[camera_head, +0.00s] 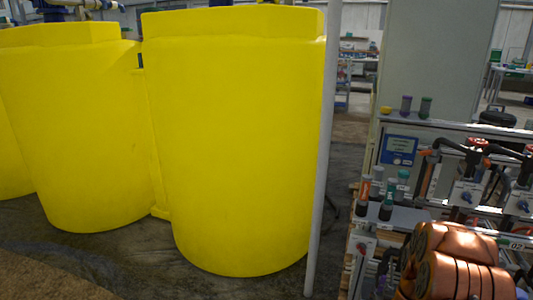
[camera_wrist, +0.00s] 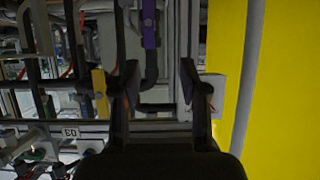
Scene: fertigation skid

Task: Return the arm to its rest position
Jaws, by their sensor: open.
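My gripper (camera_wrist: 159,78) shows in the wrist view with its two dark fingers apart and nothing held between them. Beyond the fingers are pipes and frame parts of the skid (camera_wrist: 175,127), and I cannot tell how far off they are. My arm (camera_head: 455,262), with orange-brown links, is folded at the lower right of the head view, in front of the skid. My gripper cannot be made out in the head view.
Large yellow tanks (camera_head: 235,140) fill the left and middle, with a pale upright pole (camera_head: 325,150) beside them. The skid carries a blue display panel (camera_head: 398,150), valves and several small bottles (camera_head: 388,205). Dark floor (camera_head: 345,215) shows between pole and skid.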

